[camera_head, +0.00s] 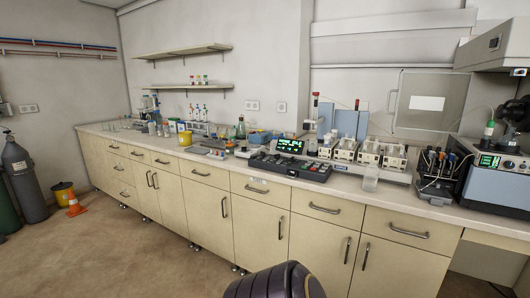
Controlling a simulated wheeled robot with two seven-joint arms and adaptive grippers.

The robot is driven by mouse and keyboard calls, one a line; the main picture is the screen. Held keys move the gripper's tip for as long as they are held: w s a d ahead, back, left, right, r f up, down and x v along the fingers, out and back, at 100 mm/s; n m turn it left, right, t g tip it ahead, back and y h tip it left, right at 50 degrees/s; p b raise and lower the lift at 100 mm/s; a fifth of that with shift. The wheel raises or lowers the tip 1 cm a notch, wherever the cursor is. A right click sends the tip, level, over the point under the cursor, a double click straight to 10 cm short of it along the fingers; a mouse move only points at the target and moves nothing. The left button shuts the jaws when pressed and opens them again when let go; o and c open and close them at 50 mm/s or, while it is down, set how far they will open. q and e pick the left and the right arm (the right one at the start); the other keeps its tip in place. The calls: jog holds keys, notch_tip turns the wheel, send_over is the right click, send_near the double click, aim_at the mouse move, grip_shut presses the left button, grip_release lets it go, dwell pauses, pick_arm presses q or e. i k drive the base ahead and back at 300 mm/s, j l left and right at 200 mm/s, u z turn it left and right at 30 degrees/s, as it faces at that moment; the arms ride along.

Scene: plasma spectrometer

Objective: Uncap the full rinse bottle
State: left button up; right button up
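A tube or bottle with a green top (489,129) shows at the far right by the blue-grey instrument. Neither of my grippers is in view. A dark, rounded part at the bottom edge seems to be mine, and no fingers show on it.
The long counter (440,214) holds a dark keyed panel with green displays (291,160), several white modules (345,149), a rack of dark-topped items (437,170) and a blue-grey instrument (490,180). Glassware crowds the far left end.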

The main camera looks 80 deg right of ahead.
aim_at(273, 145)
jog(key=i+z, duration=0.15)
jog(key=i, duration=0.15)
jog(key=i+z, duration=0.7)
jog(key=i+l+z, duration=0.1)
jog(key=i+z, duration=1.6)
jog(key=z, duration=0.15)
jog(key=i+z, duration=0.25)
jog(key=z, duration=0.15)
jog(key=i+z, duration=0.35)
jog(key=i+j+z, duration=0.2)
jog(key=i+z, duration=0.15)
jog(key=i, duration=0.1)
